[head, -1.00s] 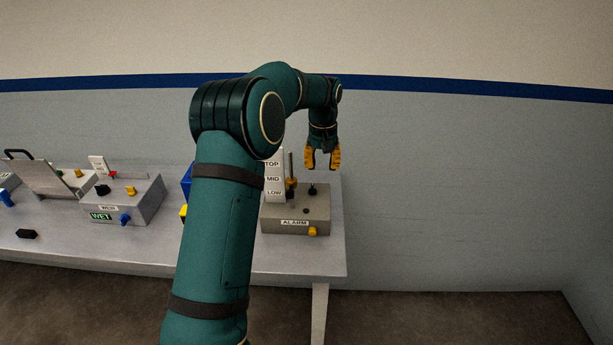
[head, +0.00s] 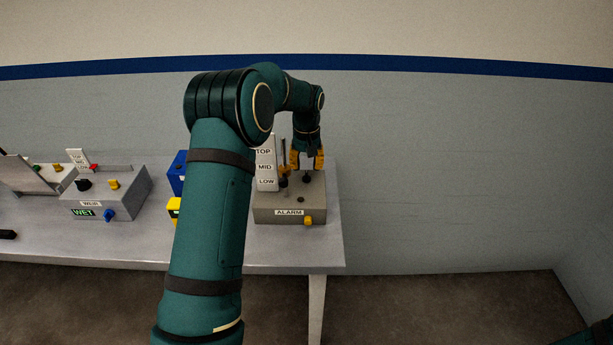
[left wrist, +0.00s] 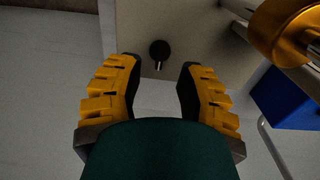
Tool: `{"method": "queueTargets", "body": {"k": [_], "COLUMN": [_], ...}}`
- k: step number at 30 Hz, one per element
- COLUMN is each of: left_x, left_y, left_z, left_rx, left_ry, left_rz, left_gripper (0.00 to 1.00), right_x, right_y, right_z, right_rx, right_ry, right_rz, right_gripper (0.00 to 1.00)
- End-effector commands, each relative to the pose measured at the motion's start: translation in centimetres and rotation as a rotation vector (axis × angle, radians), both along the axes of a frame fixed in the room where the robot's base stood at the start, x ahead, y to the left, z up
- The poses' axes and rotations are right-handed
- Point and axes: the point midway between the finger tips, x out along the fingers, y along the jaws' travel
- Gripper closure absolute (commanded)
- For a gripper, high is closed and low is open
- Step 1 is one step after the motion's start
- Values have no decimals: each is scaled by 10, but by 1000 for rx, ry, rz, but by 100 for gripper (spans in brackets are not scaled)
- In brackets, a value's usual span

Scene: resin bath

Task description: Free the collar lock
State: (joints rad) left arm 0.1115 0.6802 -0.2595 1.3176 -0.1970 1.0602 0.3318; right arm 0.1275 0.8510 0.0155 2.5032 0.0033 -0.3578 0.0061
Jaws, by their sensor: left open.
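The grey ALARM box (head: 290,207) stands at the right end of the bench. On its top is a small black knob (head: 306,178), and to its left an orange collar (head: 284,171) on a post beside a TOP/MID/LOW sign (head: 266,168). My left gripper (head: 306,165) is open, pointing down just above the black knob. In the left wrist view the knob (left wrist: 159,50) shows between the yellow fingertips (left wrist: 160,66), with gaps on both sides. The shiny collar (left wrist: 288,25) is at the upper right there, apart from the fingers. Which part is the collar lock is not labelled.
A yellow knob (head: 308,220) is on the box's front. A blue block (head: 178,172) and the WEIR box (head: 122,190) with a WET display stand to the left. My left arm hides part of the bench (head: 290,251). Right of the bench is open floor.

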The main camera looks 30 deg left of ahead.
Motion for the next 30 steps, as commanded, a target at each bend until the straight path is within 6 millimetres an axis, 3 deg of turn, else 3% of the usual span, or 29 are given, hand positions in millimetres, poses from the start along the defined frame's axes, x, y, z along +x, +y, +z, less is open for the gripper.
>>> {"method": "queueTargets", "body": {"k": [3, 9, 20, 23, 24, 30], "left_x": [0, 0, 0, 0, 0, 0], "left_y": [0, 0, 0, 0, 0, 0], "left_z": [-20, -37, -40, -40, -40, -40], "left_rx": [0, 0, 0, 0, 0, 0], "left_ry": [2, 0, 0, 0, 0, 0], "left_rz": [0, 0, 0, 0, 0, 1], "left_gripper": [63, 63, 60, 95, 100, 100], "right_x": [-1, -2, -2, -2, -2, -2], "right_y": [0, 0, 0, 0, 0, 0], "right_z": [-4, -6, -6, -6, -6, -6], "right_rx": [0, 1, 1, 1, 1, 1], "right_ry": [2, 4, 5, 5, 5, 5], "right_rz": [2, 4, 4, 4, 4, 4], "right_gripper": [53, 53, 53, 53, 53, 53]}}
